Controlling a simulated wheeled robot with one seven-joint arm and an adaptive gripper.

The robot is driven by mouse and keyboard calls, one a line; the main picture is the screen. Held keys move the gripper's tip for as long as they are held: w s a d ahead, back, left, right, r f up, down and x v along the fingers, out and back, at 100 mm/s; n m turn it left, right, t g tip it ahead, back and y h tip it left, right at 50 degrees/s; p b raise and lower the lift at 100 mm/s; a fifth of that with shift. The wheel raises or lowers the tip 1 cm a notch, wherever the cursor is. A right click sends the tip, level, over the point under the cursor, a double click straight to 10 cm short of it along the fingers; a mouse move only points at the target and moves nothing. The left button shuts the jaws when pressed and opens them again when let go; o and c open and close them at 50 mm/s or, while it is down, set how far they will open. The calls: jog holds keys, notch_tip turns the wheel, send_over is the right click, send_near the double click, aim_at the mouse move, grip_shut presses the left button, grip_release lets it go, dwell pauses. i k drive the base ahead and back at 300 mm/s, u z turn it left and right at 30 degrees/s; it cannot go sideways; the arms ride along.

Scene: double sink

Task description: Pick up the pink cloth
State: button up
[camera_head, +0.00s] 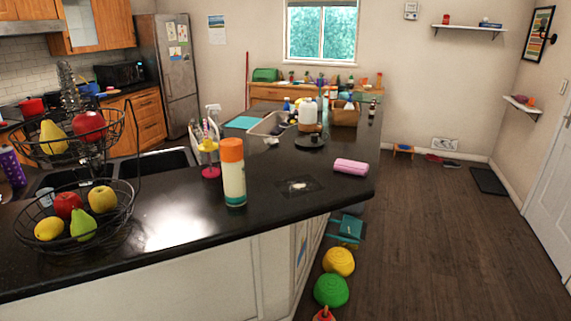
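A pink rolled item (351,166), which looks like the pink cloth, lies on the black countertop (280,220) near its right corner. Its top is clear and nothing covers it. My gripper is not in view, so I cannot see whether it is open or shut.
A white bottle with an orange cap (233,172) stands left of the pink item. A wire fruit basket (75,240) and a sink (155,163) are further left. Yellow and green balls (331,290) lie on the floor beside the counter.

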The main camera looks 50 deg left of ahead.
aim_at(356, 168)
jog(key=u, duration=1.65)
